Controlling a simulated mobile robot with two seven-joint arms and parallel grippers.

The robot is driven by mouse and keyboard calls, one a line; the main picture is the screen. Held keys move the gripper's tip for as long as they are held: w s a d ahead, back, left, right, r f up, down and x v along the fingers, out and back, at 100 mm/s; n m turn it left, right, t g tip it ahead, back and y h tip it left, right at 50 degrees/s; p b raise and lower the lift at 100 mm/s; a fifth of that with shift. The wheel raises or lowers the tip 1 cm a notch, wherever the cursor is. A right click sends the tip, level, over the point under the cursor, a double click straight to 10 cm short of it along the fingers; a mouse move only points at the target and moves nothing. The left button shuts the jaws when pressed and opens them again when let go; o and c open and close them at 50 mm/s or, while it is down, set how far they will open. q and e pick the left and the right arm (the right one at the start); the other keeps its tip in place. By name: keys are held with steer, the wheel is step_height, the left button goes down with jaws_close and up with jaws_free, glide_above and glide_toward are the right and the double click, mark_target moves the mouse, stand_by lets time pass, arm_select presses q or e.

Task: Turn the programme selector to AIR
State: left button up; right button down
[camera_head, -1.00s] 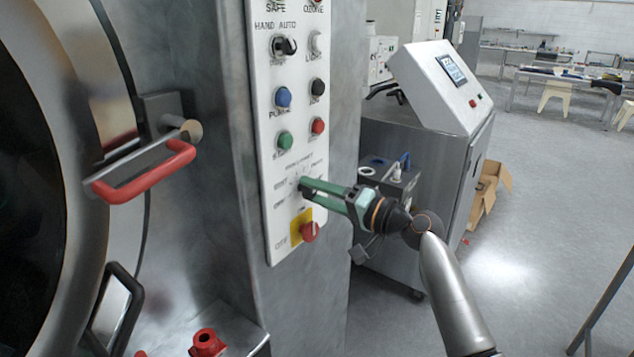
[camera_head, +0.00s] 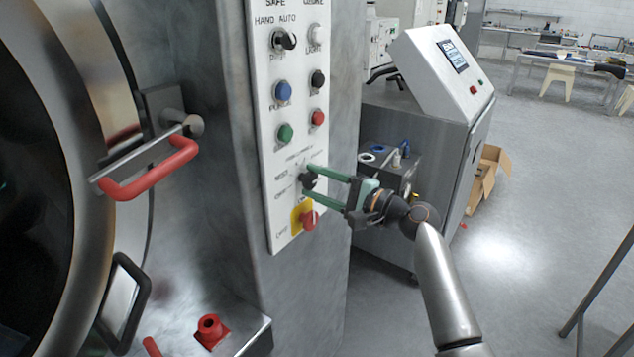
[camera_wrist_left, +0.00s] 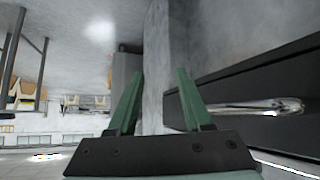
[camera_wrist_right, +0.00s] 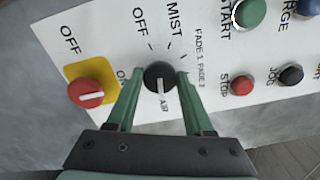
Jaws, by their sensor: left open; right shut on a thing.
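The programme selector (camera_head: 308,181) is a black knob low on the white control panel. My right gripper (camera_head: 310,181) is shut on it, with one green finger above and one below in the head view. In the right wrist view the selector (camera_wrist_right: 159,75) sits between the fingertips (camera_wrist_right: 160,76). Its white mark points down the picture toward the AIR label (camera_wrist_right: 164,104). OFF, MIST and other labels stand around it. My left gripper (camera_wrist_left: 158,72) is open and empty beside a grey surface, seen only in the left wrist view.
A red main switch on a yellow plate (camera_wrist_right: 77,72) sits close by the selector. Green (camera_head: 285,133), red (camera_head: 317,118), blue and black buttons are above it. A red-handled door latch (camera_head: 155,172) projects at the left. A steel cabinet (camera_head: 405,224) stands behind my right arm.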

steer(key=shift+m, duration=0.3)
steer(key=shift+c, duration=1.5)
jaws_free()
steer(key=b+v, duration=0.2)
steer(key=v, duration=1)
steer(key=shift+s+d, duration=0.15)
steer(key=shift+d, duration=0.05)
